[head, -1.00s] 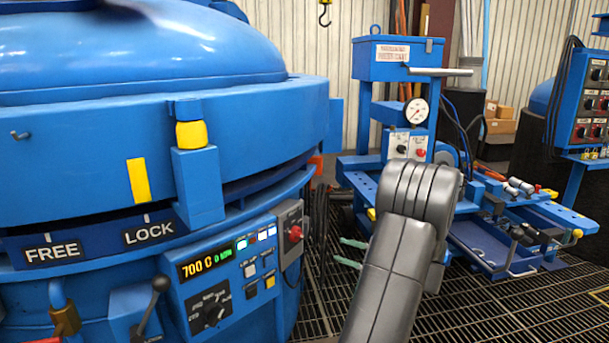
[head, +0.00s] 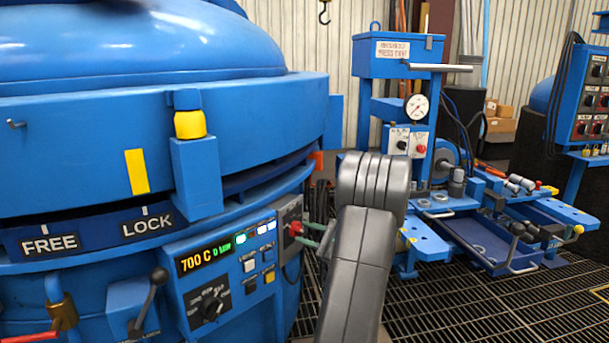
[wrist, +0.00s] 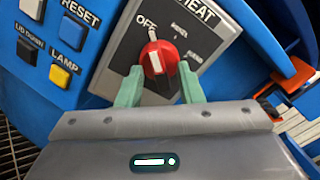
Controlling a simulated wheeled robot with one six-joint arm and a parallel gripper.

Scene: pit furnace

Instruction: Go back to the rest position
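My gripper (wrist: 160,72) is open, its two green fingers apart, in front of the red knob (wrist: 159,58) on the grey HEAT panel (wrist: 205,48). I cannot tell how far the fingertips are from the panel. In the head view the green fingers (head: 303,234) point left at the panel's red knob (head: 295,229) on the blue furnace (head: 110,100). My grey arm hides part of the gripper there.
The furnace display (head: 205,258) reads 700 C. A lever (head: 148,302) and a padlock (head: 62,310) are on its front. A blue press stand (head: 395,60) with a gauge and a tool bench (head: 480,240) stand to the right. Grated floor (head: 470,310) is open in front.

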